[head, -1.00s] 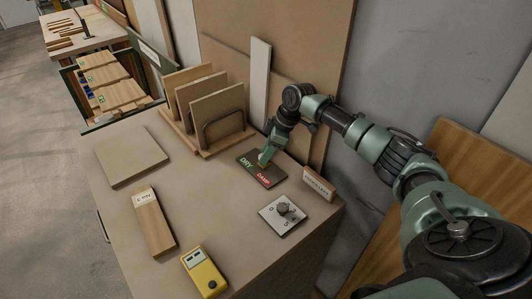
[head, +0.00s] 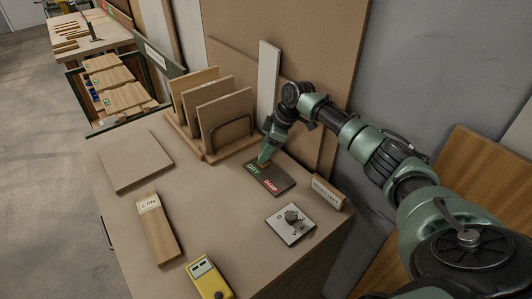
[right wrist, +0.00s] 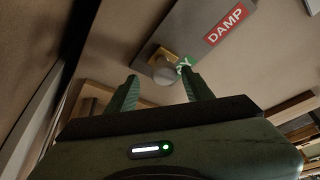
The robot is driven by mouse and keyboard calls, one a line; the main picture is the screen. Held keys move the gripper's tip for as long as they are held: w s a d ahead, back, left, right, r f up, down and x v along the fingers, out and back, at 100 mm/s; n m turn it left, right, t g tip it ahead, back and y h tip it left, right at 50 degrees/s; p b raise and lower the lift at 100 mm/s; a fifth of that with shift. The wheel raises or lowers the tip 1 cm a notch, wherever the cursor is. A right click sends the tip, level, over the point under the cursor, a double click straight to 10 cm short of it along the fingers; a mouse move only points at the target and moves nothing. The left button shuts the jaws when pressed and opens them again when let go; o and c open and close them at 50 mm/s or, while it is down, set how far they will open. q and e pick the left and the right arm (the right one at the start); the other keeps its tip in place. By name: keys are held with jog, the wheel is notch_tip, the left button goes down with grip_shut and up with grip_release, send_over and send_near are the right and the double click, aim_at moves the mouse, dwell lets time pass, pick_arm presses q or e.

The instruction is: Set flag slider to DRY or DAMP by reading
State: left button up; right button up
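The dark flag plate (head: 280,190) lies on the bench with a green DRY label at its left end and a red DAMP label at its right. In the right wrist view the slider's grey round knob (right wrist: 164,70) and brass piece sit at the plate's DRY end, partly covering that label. My right gripper (head: 263,162) is down at that end. Its fingers (right wrist: 160,84) are apart, with the knob between their tips; contact is not clear. A yellow meter (head: 208,279) stands at the front, its reading too small to read. My left gripper is not in view.
A labelled wood board (head: 160,232) and a flat square panel (head: 134,160) lie on the bench. A rack of upright panels (head: 226,120) stands behind the plate. A dial plate (head: 290,224) and a small sign block (head: 327,192) are to the right.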

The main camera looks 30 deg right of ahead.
aim_at(272, 164)
jog(key=shift+a+f, duration=0.1)
jog(key=shift+f, duration=0.05)
jog(key=b+v, duration=0.1)
jog(key=v, duration=0.7)
jog(key=shift+b, duration=0.4)
jog(key=shift+f, duration=0.15)
